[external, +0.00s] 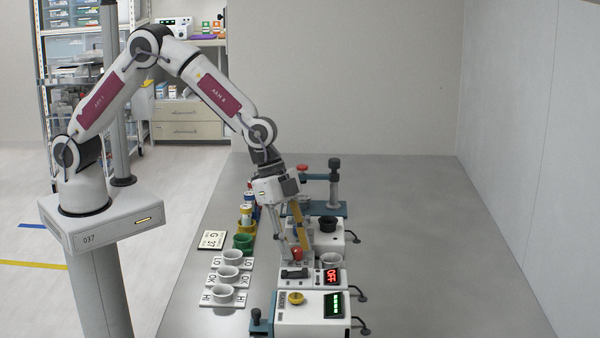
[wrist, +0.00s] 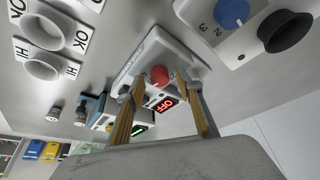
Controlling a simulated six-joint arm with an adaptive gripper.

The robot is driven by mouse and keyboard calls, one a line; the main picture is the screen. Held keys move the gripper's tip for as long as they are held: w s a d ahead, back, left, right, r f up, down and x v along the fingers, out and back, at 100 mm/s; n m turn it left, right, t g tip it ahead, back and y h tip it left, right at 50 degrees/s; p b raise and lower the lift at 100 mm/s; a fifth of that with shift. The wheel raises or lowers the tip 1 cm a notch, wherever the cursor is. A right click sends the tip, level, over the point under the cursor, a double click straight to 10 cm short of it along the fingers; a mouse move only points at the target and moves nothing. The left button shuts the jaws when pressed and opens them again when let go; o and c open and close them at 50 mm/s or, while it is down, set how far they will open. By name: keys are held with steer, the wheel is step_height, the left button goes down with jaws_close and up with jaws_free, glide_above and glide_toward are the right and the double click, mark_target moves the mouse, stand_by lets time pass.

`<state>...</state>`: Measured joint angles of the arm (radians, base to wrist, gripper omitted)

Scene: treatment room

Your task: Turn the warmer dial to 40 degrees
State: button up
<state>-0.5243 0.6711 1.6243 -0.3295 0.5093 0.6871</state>
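A red knob (external: 297,254) sits on a white unit (external: 313,282) with a red display reading OFF (external: 332,276). The wrist view also shows the red knob (wrist: 159,76) and the lit display (wrist: 161,104). My gripper (external: 298,243) points down over this unit. In the wrist view my gripper (wrist: 158,84) has its two tan fingers spread, one on each side of the red knob, with visible gaps. A blue numbered dial (wrist: 231,13) shows 2 and 3 on a neighbouring unit. No 40 mark is readable, and I cannot tell which unit is the warmer.
A front unit has a yellow knob (external: 296,298) and a green display (external: 334,305). A black-topped unit (external: 328,222) stands behind. White cups labelled HI, OK and LO (external: 228,274) stand left. A teal stand (external: 334,185) is at the back. The grey bench (external: 430,250) is clear on the right.

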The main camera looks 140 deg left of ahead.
steer(key=shift+d+n+g+y, duration=0.15)
steer(key=shift+n+y, duration=0.4)
steer(key=shift+n, duration=0.95)
steer(key=shift+n+g+y, duration=0.25)
steer(key=shift+n+y, duration=0.3)
steer(key=shift+n, duration=0.95)
steer(key=shift+w+n+g+y, duration=0.1)
steer(key=shift+n+g+y, duration=0.2)
steer(key=shift+n, duration=0.75)
steer(key=shift+w+n+g+y, duration=0.1)
steer(key=shift+n+g+y, duration=0.15)
steer(key=shift+n, duration=0.8)
steer(key=shift+d+n+g+y, duration=0.1)
steer(key=shift+n+g+y, duration=0.2)
steer(key=shift+n, duration=0.7)
steer(key=v, duration=0.8)
steer(key=s+d+r+m+h, duration=0.1)
steer(key=s+d+r+m, duration=0.2)
steer(key=s+d+m, duration=0.2)
steer(key=s+d+r+m+h, duration=0.1)
steer(key=s+d+r+m, duration=0.2)
steer(key=s+d, duration=0.7)
steer(key=shift+s+r+m+h, duration=0.35)
steer(key=shift+s+m, duration=0.55)
steer(key=shift+s, duration=1.3)
steer(key=shift+g, duration=0.25)
